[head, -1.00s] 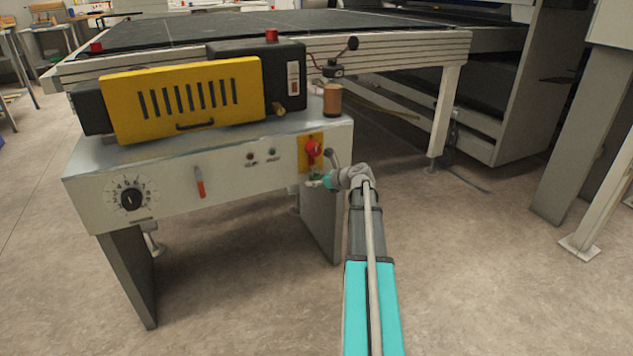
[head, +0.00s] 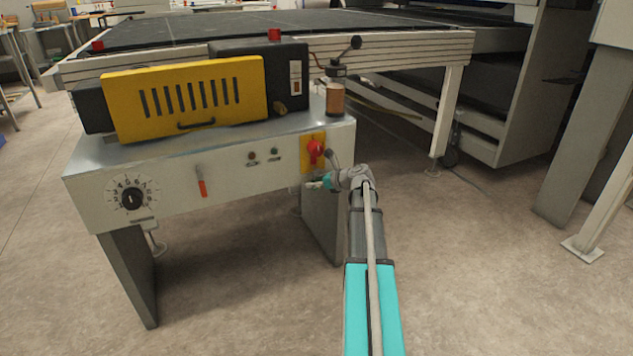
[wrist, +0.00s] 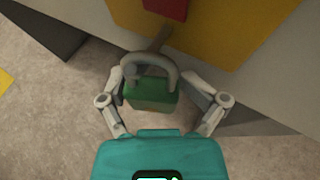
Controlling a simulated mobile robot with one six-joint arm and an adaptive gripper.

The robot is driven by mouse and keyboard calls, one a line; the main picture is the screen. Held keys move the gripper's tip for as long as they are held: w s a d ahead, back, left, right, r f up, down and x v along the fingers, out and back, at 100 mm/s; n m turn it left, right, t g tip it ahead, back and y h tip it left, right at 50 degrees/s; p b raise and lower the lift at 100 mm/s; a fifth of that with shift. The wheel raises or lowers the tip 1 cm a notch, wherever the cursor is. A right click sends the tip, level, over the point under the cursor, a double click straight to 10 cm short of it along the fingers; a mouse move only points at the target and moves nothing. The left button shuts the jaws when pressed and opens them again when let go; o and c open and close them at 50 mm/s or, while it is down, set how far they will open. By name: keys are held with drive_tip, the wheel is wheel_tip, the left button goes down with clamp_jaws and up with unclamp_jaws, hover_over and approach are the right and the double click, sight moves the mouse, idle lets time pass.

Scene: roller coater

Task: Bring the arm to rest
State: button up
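My gripper (wrist: 160,92) is at the front right corner of the machine's control panel, and its fingers stand apart on either side of a green padlock (wrist: 150,95). The fingers look open, with little clearance to the padlock's body. The padlock's grey shackle curves around a thin grey piece below the red switch (wrist: 168,8) on its yellow plate (wrist: 225,28). In the head view the red rotary switch (head: 316,149) sits on the yellow plate, just above my gripper (head: 318,183). My arm reaches up from the bottom of the picture. Whether the shackle is closed cannot be told.
The panel front (head: 225,180) and the grey machine leg (head: 322,225) are close to my gripper on the left. A brown cylinder (head: 335,98) stands above the panel's right end. The floor (head: 470,280) to the right of my arm is clear.

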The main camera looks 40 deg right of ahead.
sight(318, 188)
drive_tip(key=shift+o, duration=0.3)
drive_tip(key=shift+s+f, duration=0.1)
drive_tip(key=shift+f, duration=0.1)
idle(0.3)
drive_tip(key=shift+f+b, duration=1.4)
drive_tip(key=shift+b, duration=0.2)
drive_tip(key=shift+s+r, duration=0.15)
drive_tip(key=shift+s, duration=0.25)
drive_tip(key=shift+s, duration=0.3)
